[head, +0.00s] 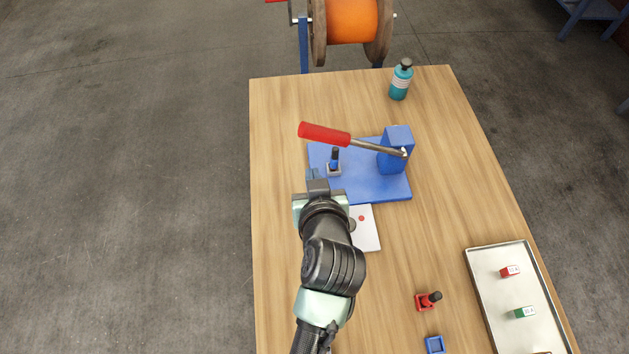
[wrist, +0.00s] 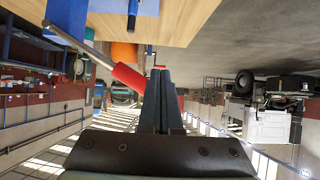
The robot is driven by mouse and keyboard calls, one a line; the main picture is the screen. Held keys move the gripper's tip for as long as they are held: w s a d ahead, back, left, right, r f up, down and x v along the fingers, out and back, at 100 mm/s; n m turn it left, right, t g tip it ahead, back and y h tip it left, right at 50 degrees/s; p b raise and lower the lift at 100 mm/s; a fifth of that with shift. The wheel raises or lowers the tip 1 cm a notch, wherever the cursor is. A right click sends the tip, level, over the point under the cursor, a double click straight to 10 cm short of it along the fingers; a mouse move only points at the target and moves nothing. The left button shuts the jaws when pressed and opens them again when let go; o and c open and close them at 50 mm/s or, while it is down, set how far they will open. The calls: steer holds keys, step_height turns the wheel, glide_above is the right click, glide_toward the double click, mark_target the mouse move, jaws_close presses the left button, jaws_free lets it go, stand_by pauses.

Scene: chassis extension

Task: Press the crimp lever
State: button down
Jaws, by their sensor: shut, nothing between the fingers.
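The crimp lever has a red handle (head: 324,134) on a metal rod that runs right to a blue block (head: 397,150). The block stands on a blue base plate (head: 385,190) on the wooden table. The handle is raised over the plate and points left. The red handle also shows in the wrist view (wrist: 129,77), just left of the fingers. My gripper (head: 312,174) is at the near left edge of the plate, in front of the handle and apart from it in the head view. Its fingers (wrist: 158,72) are shut together and empty.
A small grey holder with a dark peg (head: 334,162) stands on the plate under the lever. A white card with a red dot (head: 368,235) lies nearer. A teal bottle (head: 401,80) stands at the back. A metal tray (head: 485,290) is at right. The table's left edge is close.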

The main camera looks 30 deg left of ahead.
steer(key=shift+v, duration=1.3)
steer(key=shift+r, duration=0.1)
steer(key=w+d+r+m+t+h, duration=0.1)
steer(key=w+d+r+t, duration=0.15)
steer(key=r, duration=0.65)
steer(key=w+d+r+m+t, duration=0.1)
steer(key=w+d+r+t, duration=0.15)
steer(key=r, duration=0.65)
steer(key=w+d+r+m+t+h, duration=0.15)
steer(key=w+r+t, duration=0.25)
steer(key=r, duration=0.5)
steer(key=s+d+r+m+t+h, duration=0.1)
steer(key=s+d+r+t, duration=0.1)
steer(key=r, duration=0.7)
steer(key=s+d+r+m+t+h, duration=0.1)
steer(key=s+d+r+t, duration=0.2)
steer(key=r, duration=0.5)
steer(key=s+d+r+m+t+h, duration=0.1)
steer(key=s+d+r+t+h, duration=0.1)
steer(key=r, duration=0.7)
steer(key=s+d+t, duration=0.1)
steer(key=s+t, duration=0.1)
steer(key=s, duration=0.1)
steer(key=shift+s+r+b, duration=0.35)
steer(key=shift+s+b, duration=0.05)
steer(key=shift+f, duration=0.1)
